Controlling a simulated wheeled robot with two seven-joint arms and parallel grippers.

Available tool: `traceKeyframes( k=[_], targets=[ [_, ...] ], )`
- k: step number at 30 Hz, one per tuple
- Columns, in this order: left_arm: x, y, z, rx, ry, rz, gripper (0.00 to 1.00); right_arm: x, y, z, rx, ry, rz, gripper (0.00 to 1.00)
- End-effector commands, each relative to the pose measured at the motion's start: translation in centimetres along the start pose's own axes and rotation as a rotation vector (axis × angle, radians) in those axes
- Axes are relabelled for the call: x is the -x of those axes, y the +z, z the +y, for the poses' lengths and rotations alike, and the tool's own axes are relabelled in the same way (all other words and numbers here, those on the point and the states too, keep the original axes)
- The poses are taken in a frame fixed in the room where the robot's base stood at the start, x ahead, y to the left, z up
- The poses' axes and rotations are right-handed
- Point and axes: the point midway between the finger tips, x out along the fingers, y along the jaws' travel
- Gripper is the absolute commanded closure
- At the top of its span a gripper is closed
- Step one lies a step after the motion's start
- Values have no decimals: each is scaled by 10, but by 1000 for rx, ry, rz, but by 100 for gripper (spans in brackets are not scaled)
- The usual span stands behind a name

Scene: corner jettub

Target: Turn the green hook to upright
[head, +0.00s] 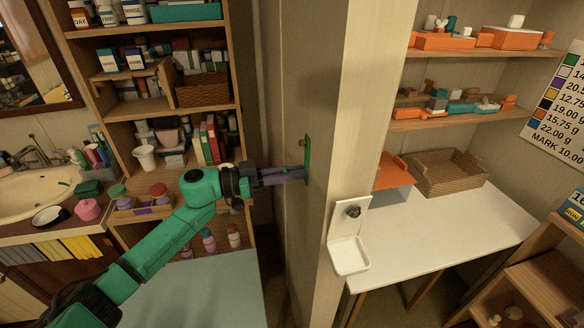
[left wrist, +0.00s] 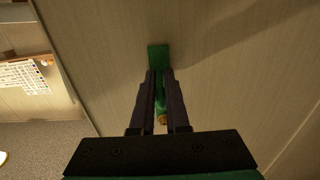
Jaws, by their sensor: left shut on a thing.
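The green hook (head: 307,152) is a narrow green strip on the side face of the pale wooden post, with a small brass knob near its top end in the head view. The strip stands close to vertical there. My left gripper (head: 304,177) reaches it from the left and is shut on its lower part. In the left wrist view, the green hook (left wrist: 158,56) shows between and beyond the dark fingers of my left gripper (left wrist: 160,75). The brass knob shows between the fingers, nearer the palm. The fingers hide part of the hook. My right gripper is not in view.
The post (head: 345,120) stands beside the hook, with a white wall holder (head: 349,255) on its front. A shelf unit (head: 165,110) with bottles and books is behind my left arm. A white desk (head: 440,235) with a wicker tray (head: 447,172) is at right.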

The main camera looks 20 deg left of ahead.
Motion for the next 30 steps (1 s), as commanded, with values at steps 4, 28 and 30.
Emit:
traceKeyframes(
  k=[4, 28, 30],
  targets=[
    [0, -1, 0, 0, 0, 2, 100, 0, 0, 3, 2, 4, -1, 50],
    [44, 7, 0, 0, -3, -5, 62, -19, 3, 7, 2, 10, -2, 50],
    [62, 7, 0, 0, 0, -6, 62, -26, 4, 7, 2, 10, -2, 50]
  ],
)
